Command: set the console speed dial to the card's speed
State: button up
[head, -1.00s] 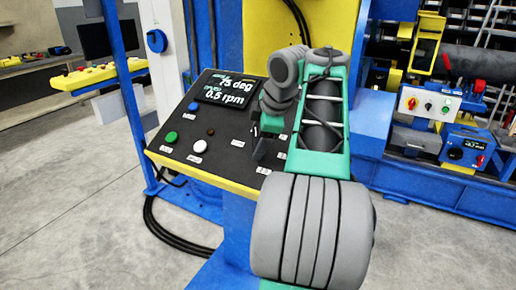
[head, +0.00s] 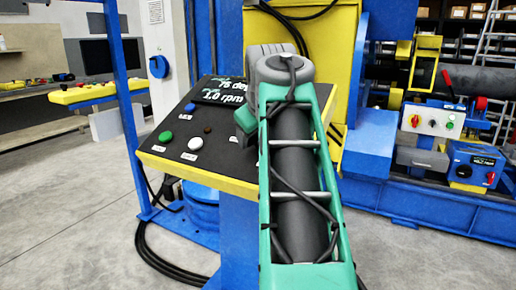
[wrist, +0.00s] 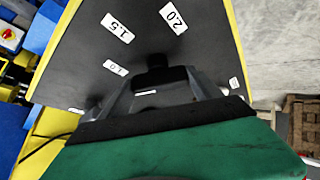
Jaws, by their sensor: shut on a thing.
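The black console (head: 165,150) with a yellow edge shows in the head view. Its display (head: 222,92) reads 1.0 rpm, under an angle line that looks like 75 deg. In the wrist view, the dark speed dial (wrist: 154,63) is between the fingers of my gripper (wrist: 157,86), which is shut on it. The labels 1.5 (wrist: 117,27), 2.0 (wrist: 173,18) and 1.0 (wrist: 115,68) lie around the dial. Much of the dial is hidden by the gripper. In the head view my arm hides the dial and fingertips. I see no readable card.
On the console are a green button (head: 166,137), a white button (head: 195,144) and a blue button (head: 190,107). A second machine with a control box (head: 432,120) stands at the right. Open floor lies at the left.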

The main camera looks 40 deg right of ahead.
jog(key=m, duration=0.1)
jog(key=m+h, duration=0.1)
jog(key=m, duration=0.1)
jog(key=shift+w+a, duration=0.15)
jog(key=shift+a, duration=0.15)
jog(key=m+p, duration=0.1)
jog(key=m+h+p, duration=0.1)
jog(key=m+p, duration=0.1)
jog(key=shift+r+g+h, duration=0.2)
jog(key=shift+g+h, duration=0.1)
jog(key=shift+g, duration=0.1)
jog(key=m+p, duration=0.2)
jog(key=m+g+h+p, duration=0.1)
jog(key=m, duration=0.1)
jog(key=shift+m+g+h+p, duration=0.3)
jog(key=shift+p, duration=0.05)
jog(key=shift+w+f+m+g+h+p, duration=0.15)
jog(key=shift+m+g+h+p, duration=0.25)
jog(key=shift+m+g+p, duration=0.75)
jog(key=shift+m+t, duration=0.45)
jog(key=shift+m, duration=0.1)
jog(key=o, duration=1.4)
jog(key=shift+f, duration=0.1)
